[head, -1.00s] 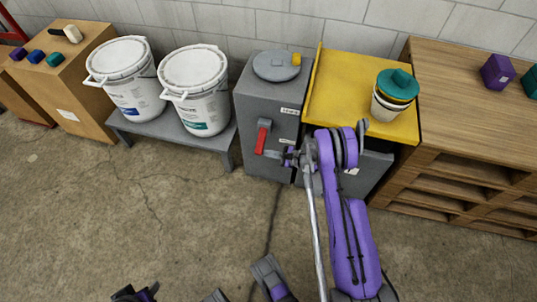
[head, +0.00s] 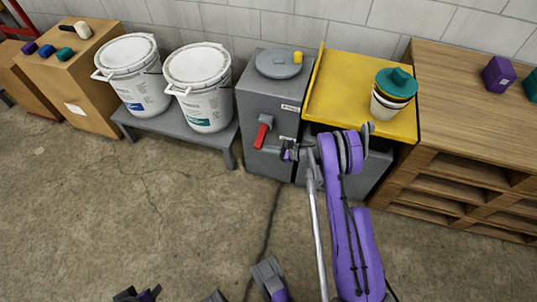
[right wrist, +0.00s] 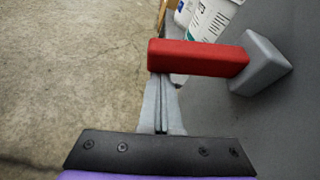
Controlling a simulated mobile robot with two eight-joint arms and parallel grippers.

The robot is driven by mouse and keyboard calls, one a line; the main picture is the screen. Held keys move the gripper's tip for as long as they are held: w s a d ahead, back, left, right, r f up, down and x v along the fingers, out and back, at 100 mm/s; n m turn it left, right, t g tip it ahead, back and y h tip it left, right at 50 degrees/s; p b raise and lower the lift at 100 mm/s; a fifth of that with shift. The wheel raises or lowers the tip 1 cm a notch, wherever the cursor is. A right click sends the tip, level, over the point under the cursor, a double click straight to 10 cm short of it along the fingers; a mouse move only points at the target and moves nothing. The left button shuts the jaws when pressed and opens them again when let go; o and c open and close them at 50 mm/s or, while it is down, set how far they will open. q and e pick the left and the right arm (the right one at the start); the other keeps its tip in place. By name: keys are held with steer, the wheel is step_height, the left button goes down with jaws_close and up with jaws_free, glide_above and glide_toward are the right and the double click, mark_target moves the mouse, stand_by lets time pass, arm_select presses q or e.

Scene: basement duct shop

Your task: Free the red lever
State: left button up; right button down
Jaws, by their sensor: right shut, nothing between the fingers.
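The red lever (head: 262,136) hangs down on the front of the grey cabinet (head: 256,100), slightly tilted, its lower end toward the left. In the right wrist view its red handle (right wrist: 198,57) reaches leftward from a grey pivot block (right wrist: 262,64). My right gripper (head: 280,151) is at the cabinet front, near the lever's lower end. In the wrist view its fingers (right wrist: 161,105) are shut together and empty, their tips at the handle's edge and partly hidden by it. I cannot tell whether they touch.
Two white buckets (head: 200,90) stand on a low grey bench (head: 226,140) to the left. The concrete floor in front is largely clear.

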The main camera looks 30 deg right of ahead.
mark_target(260, 145)
steer(key=r+m, duration=0.1)
steer(key=r+m+y, duration=0.1)
steer(key=r+m+g, duration=0.1)
steer(key=r, duration=0.1)
steer(key=shift+s+a, duration=0.3)
steer(key=shift+a, duration=0.1)
arm_select(q)
steer(key=shift+s+f, duration=0.2)
steer(key=shift+s, duration=0.2)
arm_select(e)
steer(key=shift+w+d+r+m+g+y, duration=0.15)
steer(key=shift+r+m+y, duration=0.25)
steer(key=shift+r, duration=0.4)
steer(key=shift+s+r+m+g+y, duration=0.1)
steer(key=shift+r+m+g+y, duration=0.1)
steer(key=shift+r+m, duration=0.45)
steer(key=shift+w+r, duration=0.15)
steer(key=shift+r, duration=0.15)
arm_select(q)
steer(key=shift+f, duration=0.1)
arm_select(e)
steer(key=shift+f, duration=0.15)
